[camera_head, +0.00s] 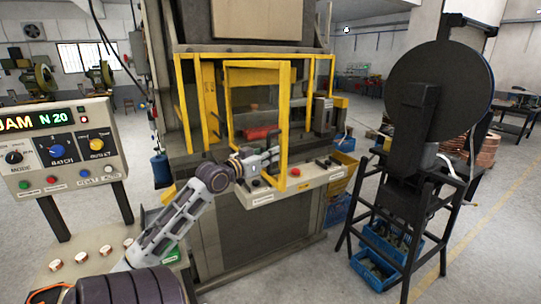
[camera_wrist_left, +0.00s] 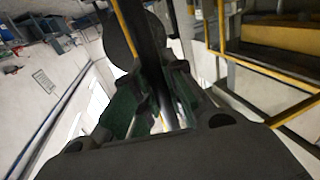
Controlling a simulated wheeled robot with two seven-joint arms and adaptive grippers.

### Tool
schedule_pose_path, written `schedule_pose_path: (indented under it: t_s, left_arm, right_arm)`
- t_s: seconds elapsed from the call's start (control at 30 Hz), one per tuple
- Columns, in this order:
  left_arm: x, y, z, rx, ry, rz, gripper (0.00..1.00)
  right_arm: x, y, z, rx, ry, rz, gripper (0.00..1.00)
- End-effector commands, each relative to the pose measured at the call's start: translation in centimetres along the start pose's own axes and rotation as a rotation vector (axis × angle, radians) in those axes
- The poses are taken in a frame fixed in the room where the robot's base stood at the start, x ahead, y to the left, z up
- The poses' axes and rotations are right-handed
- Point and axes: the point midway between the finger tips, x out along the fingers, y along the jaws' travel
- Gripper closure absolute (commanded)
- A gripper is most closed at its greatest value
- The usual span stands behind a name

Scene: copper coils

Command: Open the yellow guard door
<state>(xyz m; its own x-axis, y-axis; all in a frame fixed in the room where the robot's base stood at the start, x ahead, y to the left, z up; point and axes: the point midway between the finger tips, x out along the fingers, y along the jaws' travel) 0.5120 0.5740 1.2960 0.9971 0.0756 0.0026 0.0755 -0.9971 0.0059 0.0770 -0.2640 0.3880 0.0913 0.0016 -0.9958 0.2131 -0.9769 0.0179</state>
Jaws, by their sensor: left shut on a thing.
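The yellow guard door (camera_head: 284,110) is a framed panel on the front of the press. It stands ajar, its right post swung out toward me over the front control ledge. My left gripper (camera_head: 274,154) is beside that right post, at its lower half. In the left wrist view my left gripper's fingers (camera_wrist_left: 157,105) are shut around a dark upright bar (camera_wrist_left: 150,45), which looks like the door's handle. A yellow edge runs along this bar. The exact contact is partly hidden by the fingers. My right gripper is not in view.
A control ledge (camera_head: 318,178) with buttons juts out under the door. A control box (camera_head: 58,150) stands at the left. A black reel stand (camera_head: 412,175) with blue bins (camera_head: 372,268) is at the right. Open floor lies between press and stand.

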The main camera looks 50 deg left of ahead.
Motion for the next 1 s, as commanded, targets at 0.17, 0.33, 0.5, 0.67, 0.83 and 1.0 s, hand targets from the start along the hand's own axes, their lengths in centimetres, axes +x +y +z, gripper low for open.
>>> schedule_pose_path:
  t_s: [0.17, 0.33, 0.5, 0.67, 0.83, 1.0]
  left_arm:
    - [0.1, 0.4, 0.5, -0.009, -0.011, 0.009, 0.83]
    - [0.1, 0.3, 0.4, -0.006, -0.008, 0.006, 0.65]
    - [0.0, 0.2, 0.2, -0.003, -0.005, 0.004, 0.65]
    - [0.0, 0.1, 0.2, -0.002, -0.004, 0.002, 0.65]
    - [-0.4, 0.1, 0.1, -0.003, -0.003, 0.002, 0.65]
    - [-1.5, 0.1, 0.2, -0.003, -0.004, 0.001, 0.65]
  right_arm:
    - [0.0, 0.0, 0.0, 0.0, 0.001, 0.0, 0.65]
    - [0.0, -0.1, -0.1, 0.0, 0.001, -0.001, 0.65]
    - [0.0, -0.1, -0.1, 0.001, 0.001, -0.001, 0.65]
    - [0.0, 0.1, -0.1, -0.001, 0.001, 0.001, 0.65]
    - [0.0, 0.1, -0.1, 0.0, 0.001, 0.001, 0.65]
    - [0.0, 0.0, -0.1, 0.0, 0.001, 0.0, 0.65]
